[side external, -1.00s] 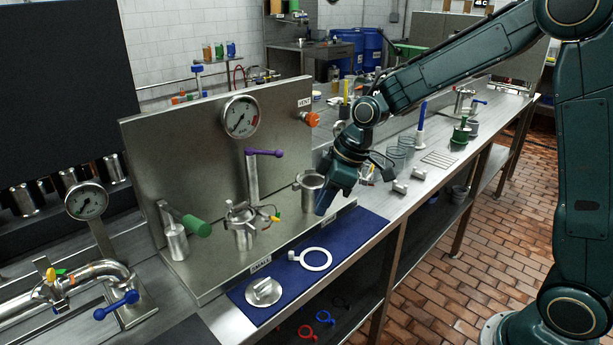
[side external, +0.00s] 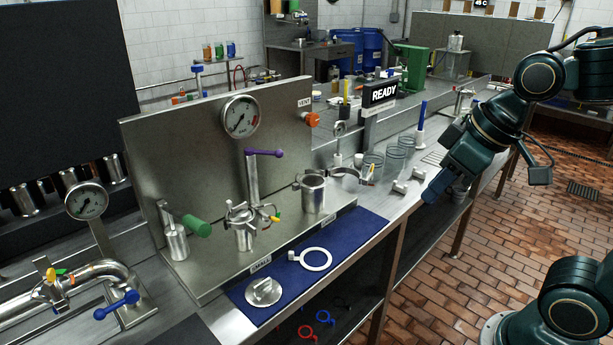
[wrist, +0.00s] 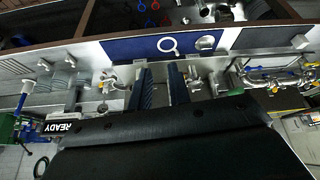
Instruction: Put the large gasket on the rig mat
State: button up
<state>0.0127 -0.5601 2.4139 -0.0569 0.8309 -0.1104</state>
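A white ring gasket with a small tab (side external: 311,259) lies flat on the blue mat (side external: 366,230) in front of the steel rig. A round metal cap (side external: 263,292) lies on the same mat, nearer the camera. My gripper (side external: 432,192) is off to the right of the mat, beyond the bench's front edge, touching neither gasket nor mat. In the wrist view, my gripper (wrist: 161,75) has its two blue fingers apart with nothing between them. The gasket also shows there (wrist: 168,46) on the mat (wrist: 125,48).
The rig's back panel (side external: 285,110) carries a gauge and valves, with an open steel cup (side external: 313,195) on its base. Glass beakers (side external: 395,158) and a READY sign (side external: 383,94) stand right of it. Red (side external: 306,332) and blue (side external: 325,317) rings lie on the shelf below.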

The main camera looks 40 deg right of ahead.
jog(key=shift+m, duration=0.8)
jog(key=shift+s+d+f, duration=0.1)
jog(key=shift+s+d, duration=0.1)
jog(key=shift+s, duration=1.05)
jog(key=shift+s+d+f, duration=0.1)
jog(key=shift+s+d, duration=0.1)
jog(key=shift+s, duration=1)
